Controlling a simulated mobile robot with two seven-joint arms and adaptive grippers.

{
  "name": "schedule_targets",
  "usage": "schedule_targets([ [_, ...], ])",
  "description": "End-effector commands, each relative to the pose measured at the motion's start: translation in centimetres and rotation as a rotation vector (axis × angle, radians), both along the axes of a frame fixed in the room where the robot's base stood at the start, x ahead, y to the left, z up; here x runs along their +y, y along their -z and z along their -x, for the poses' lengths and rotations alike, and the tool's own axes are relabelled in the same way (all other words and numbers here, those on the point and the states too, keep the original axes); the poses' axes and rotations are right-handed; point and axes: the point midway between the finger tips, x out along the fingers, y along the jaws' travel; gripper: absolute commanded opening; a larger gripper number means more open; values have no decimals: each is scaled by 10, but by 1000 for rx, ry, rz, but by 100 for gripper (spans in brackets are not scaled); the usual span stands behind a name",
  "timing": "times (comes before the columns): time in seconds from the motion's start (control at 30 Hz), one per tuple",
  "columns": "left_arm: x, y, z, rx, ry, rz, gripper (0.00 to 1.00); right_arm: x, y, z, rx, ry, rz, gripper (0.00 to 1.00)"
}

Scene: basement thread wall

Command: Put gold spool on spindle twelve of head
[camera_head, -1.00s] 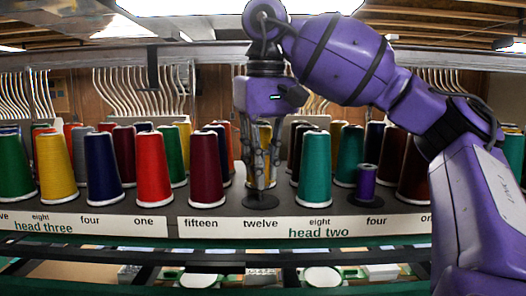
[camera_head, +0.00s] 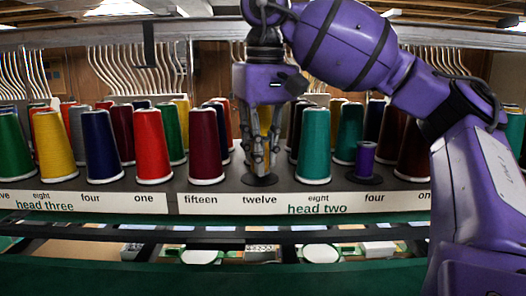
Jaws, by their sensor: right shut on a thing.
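My right gripper (camera_head: 260,168) is upright at the spindle place marked twelve of head two, fingers down, shut on a slim thing mostly hidden by its fingers. The tips are just above or at a dark round base (camera_head: 260,180); I cannot tell whether they touch it. Gold colour (camera_head: 265,116) shows behind the fingers; I cannot tell whether it is the held gold spool or a gold cone in the back row. The label twelve (camera_head: 260,199) is on the white strip below. My left gripper is not in view.
A maroon cone (camera_head: 206,150) stands left of the gripper and a teal cone (camera_head: 313,150) stands right. A small purple spool (camera_head: 365,160) is on the base at four. Taller cones stand behind. A dark rail (camera_head: 200,237) runs in front.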

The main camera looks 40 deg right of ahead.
Motion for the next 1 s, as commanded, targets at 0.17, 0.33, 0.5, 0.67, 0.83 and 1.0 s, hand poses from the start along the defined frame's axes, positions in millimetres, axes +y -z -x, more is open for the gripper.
schedule_targets([
  [0.17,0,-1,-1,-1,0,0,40,0,0,0,-1,0,0,0],
  [0.33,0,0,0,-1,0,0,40,0,0,0,0,0,0,0],
  [0.5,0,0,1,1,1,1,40,0,4,0,0,0,0,0],
  [0.67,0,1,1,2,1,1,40,0,6,0,0,0,0,0],
  [0.83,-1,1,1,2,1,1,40,0,6,0,-1,0,-1,28],
  [1.0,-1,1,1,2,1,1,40,0,6,0,-1,0,-1,39],
])
